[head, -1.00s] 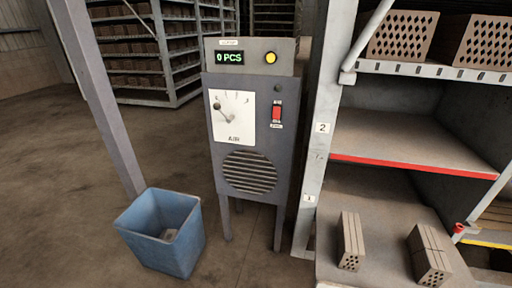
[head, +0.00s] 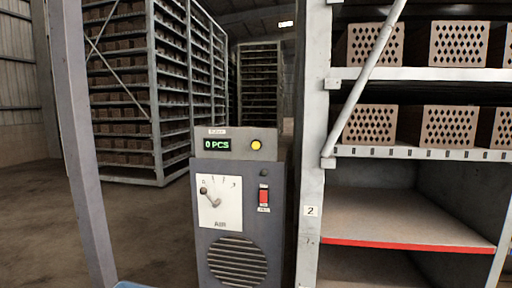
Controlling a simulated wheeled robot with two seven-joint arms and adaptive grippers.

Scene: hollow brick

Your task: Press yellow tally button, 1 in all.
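The yellow tally button (head: 256,145) is a small round button at the upper right of the grey control box (head: 226,262). Left of it, a display (head: 217,144) reads "0 PCS" in green. Below are a white air dial (head: 219,201) and a red switch (head: 264,196). Nothing touches the button. Neither of my grippers shows in the head view.
A grey post (head: 82,150) stands left of the box. On the right is a rack (head: 312,130) with hollow bricks (head: 449,126) on upper shelves and an empty red-edged shelf (head: 400,243). Tall brick racks (head: 158,95) stand behind. The floor at left is open.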

